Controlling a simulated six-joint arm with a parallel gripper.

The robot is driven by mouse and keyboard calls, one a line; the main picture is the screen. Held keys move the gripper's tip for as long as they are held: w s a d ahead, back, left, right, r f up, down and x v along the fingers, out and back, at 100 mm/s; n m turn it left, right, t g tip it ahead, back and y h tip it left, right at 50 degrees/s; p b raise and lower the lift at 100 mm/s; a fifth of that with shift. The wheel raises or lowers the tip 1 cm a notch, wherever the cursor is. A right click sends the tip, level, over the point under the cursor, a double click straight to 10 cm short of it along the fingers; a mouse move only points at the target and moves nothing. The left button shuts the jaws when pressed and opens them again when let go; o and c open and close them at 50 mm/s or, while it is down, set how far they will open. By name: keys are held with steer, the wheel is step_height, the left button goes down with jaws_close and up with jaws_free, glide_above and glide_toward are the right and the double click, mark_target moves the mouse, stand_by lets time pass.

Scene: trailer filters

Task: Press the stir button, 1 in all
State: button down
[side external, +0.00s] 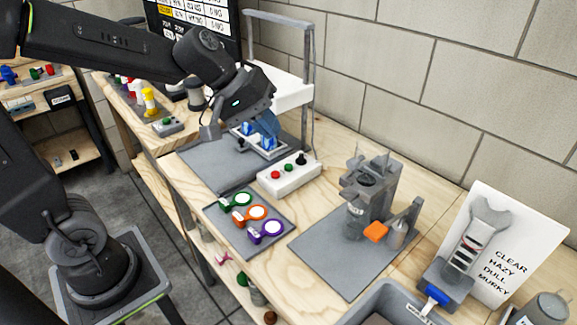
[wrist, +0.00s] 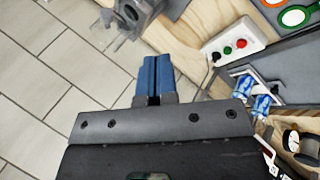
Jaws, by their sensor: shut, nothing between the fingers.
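A white control box (side external: 290,175) stands on the bench with a red button (side external: 276,175), a green button (side external: 289,168) and a black knob (side external: 301,159). I cannot read which one is the stir button. The box also shows in the wrist view (wrist: 234,40), right of my fingers. My gripper (side external: 264,124) is above the grey mat, behind the box in the side view. Its blue fingers (wrist: 154,66) are shut with nothing between them and clear of the box.
A white holder with blue pieces (side external: 266,143) sits under my gripper. Green, orange and purple ring-shaped tools (side external: 256,213) lie on a mat in front. A grey apparatus (side external: 369,190) with an orange block (side external: 376,232) stands to the right. A grey metal frame (side external: 310,85) rises behind.

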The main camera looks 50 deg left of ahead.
steer(key=w+a+f+n+t, duration=0.1)
steer(key=w+a+f+n, duration=0.25)
steer(key=w, duration=0.25)
steer(key=w+a+f+n+t, duration=0.1)
steer(key=w+a+f+n, duration=0.15)
steer(key=w+n, duration=0.2)
steer(key=n, duration=0.7)
glide_above(288, 167)
step_height(288, 167, down, 8)
steer(key=shift+t+y, duration=0.3)
steer(key=shift+y, duration=0.1)
steer(key=shift+w+f, duration=0.1)
steer(key=shift+f, duration=4.35)
steer(key=shift+f, duration=0.1)
steer(key=shift+f, duration=0.3)
steer(key=shift+f, duration=0.55)
steer(key=shift+r, duration=0.95)
